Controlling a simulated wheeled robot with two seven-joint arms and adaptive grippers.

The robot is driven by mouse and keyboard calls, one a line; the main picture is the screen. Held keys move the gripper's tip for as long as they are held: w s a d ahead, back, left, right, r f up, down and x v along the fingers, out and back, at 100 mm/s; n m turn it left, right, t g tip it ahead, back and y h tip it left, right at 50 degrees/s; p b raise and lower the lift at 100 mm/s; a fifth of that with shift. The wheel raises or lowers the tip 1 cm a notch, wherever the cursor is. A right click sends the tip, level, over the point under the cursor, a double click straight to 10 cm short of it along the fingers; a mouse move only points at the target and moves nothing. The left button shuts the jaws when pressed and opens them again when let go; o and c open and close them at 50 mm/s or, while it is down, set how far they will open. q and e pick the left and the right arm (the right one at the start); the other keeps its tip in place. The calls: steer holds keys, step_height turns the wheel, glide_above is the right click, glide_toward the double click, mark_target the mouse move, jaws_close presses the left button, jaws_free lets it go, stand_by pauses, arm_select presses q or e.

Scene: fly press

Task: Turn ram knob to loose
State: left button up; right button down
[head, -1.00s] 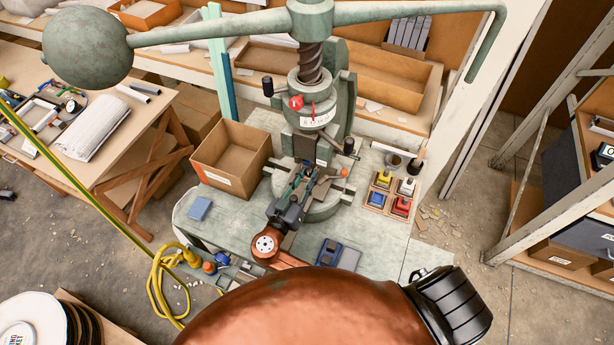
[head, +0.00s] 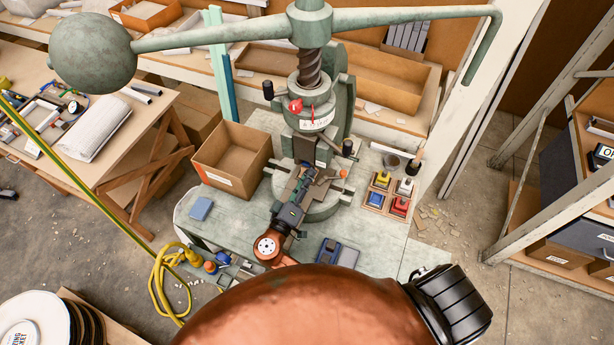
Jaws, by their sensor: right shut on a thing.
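The green fly press (head: 309,120) stands on the bench with its screw, ram and bed. A red knob (head: 296,105) sits on the front left of its ram collar, above a white marked plate (head: 318,124). I cannot tell its setting, or whether it is the ram knob. My right gripper (head: 308,176) is low in front of the press, over the bed and below the ram, well apart from the red knob. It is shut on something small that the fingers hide. My left gripper is not in view.
An open cardboard box (head: 231,158) stands left of the press. A tray of coloured blocks (head: 388,193) is to the right. A black-handled lever (head: 348,148) sticks out beside the ram. The long press arm (head: 400,14) with its ball weight (head: 90,52) spans the top.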

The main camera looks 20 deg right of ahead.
steer(key=shift+r+n+t+p, duration=0.1)
steer(key=shift+n+t+p, duration=0.2)
steer(key=shift+n+p, duration=2.65)
steer(key=shift+n+b, duration=1.05)
steer(key=shift+n, duration=0.2)
steer(key=c, duration=1.7)
jaws_free()
steer(key=v, duration=0.7)
steer(key=shift+s+a, duration=0.2)
steer(key=shift+a, duration=0.05)
